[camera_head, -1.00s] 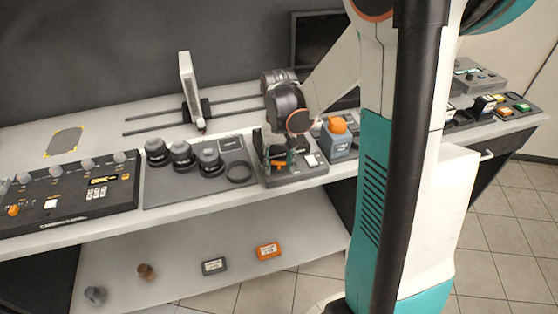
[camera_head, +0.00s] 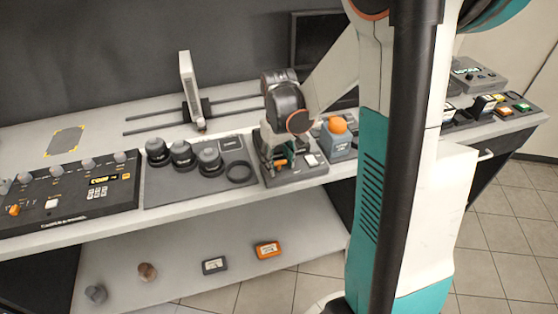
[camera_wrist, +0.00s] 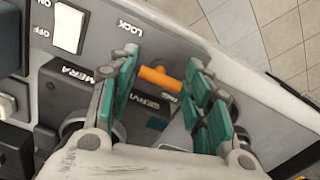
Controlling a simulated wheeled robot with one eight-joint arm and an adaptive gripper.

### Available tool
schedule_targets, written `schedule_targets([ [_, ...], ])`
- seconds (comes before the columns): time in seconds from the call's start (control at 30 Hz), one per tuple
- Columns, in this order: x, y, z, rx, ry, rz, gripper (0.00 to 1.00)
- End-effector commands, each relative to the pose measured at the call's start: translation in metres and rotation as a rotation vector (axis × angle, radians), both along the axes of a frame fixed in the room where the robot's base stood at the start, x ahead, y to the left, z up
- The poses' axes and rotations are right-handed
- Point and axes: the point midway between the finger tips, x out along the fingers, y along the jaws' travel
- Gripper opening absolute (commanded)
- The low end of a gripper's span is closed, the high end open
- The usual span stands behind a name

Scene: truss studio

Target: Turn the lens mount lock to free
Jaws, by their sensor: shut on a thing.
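The lens mount lock is an orange lever (camera_wrist: 160,78) on a grey panel, below the printed word LOCK in the wrist view. It lies nearly crosswise, tilted slightly down to the right. My gripper (camera_wrist: 160,68) has its green-padded fingers on either side of the lever, shut on it. In the head view my gripper (camera_head: 272,152) is low over the grey camera unit (camera_head: 313,174), and the orange lever (camera_head: 281,162) shows just beside the fingers.
A white ON/OFF rocker switch (camera_wrist: 68,27) and a dark box marked CAMERA (camera_wrist: 72,92) are near the fingers. A blue-grey block with an orange knob (camera_head: 337,126) stands to the right. Several lenses (camera_head: 182,155) stand on a mat to the left. The table's front edge is close.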

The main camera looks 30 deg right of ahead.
Motion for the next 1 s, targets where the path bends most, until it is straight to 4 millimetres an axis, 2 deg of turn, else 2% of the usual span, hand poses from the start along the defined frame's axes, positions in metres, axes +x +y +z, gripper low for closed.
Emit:
schedule_targets([
  [0.17, 0.000, 0.002, 0.000, 0.003, -0.001, 0.002, 0.21],
  [0.2, 0.000, 0.002, 0.000, 0.003, -0.001, 0.002, 0.54],
  [0.23, 0.000, 0.002, 0.000, 0.003, -0.001, 0.002, 0.61],
  [0.67, 0.000, 0.001, 0.005, 0.001, 0.000, 0.000, 0.61],
  [0.77, 0.000, 0.000, 0.015, 0.001, 0.000, -0.001, 0.61],
  [1.0, -0.001, 0.001, 0.060, 0.001, 0.000, 0.000, 0.61],
])
